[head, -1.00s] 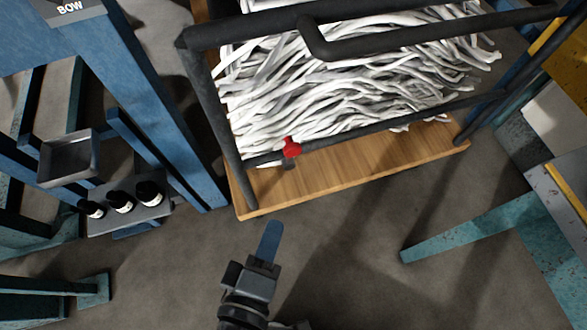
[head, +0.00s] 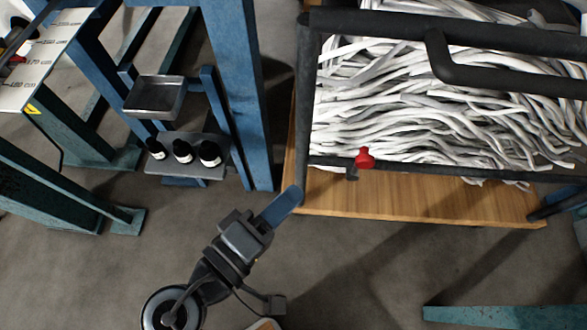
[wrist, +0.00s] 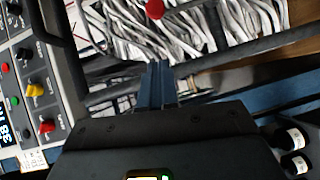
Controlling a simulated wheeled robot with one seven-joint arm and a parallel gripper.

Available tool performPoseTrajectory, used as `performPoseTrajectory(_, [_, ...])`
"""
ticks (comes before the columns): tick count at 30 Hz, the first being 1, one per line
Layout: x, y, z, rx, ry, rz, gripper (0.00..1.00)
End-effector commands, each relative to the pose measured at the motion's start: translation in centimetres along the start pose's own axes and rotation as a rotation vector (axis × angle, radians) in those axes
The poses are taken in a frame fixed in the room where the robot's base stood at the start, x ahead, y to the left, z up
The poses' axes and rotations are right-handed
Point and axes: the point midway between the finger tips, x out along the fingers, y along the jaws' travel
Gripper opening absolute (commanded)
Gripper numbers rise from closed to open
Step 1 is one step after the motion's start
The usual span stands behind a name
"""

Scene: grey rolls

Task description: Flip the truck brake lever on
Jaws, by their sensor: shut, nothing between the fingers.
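The truck (head: 430,205) has a wooden deck and a black tube frame, and it carries a heap of white strips. The brake lever shows as a red knob (head: 365,159) on a dark stem at the frame's low front bar. The red knob also shows at the top of the wrist view (wrist: 155,9). My gripper (head: 289,201) has its blue fingers closed together, with nothing between them. It is in front of the deck's left corner, left of and nearer than the knob, and apart from it. In the wrist view the closed fingers (wrist: 156,84) point toward the frame.
A blue post (head: 232,90) stands just left of the truck, with a small tray (head: 155,97) and a shelf of dark bottles (head: 183,152). A teal leg (head: 500,313) lies at the lower right. Bare floor (head: 370,275) is free before the truck.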

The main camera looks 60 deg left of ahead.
Motion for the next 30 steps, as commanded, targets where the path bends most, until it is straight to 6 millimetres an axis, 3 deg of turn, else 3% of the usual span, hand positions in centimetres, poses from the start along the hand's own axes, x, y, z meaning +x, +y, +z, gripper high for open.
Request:
performPoseTrajectory(12, [8.1, 0.0, 0.0, 0.0, -0.002, 0.0, 0.0])
performPoseTrajectory(18, [9.8, 0.0, 2.1, -0.001, -0.001, 0.0, 0.0])
performPoseTrajectory(30, [10.6, 0.0, 2.9, 0.0, 0.0, 0.0, 0.0])
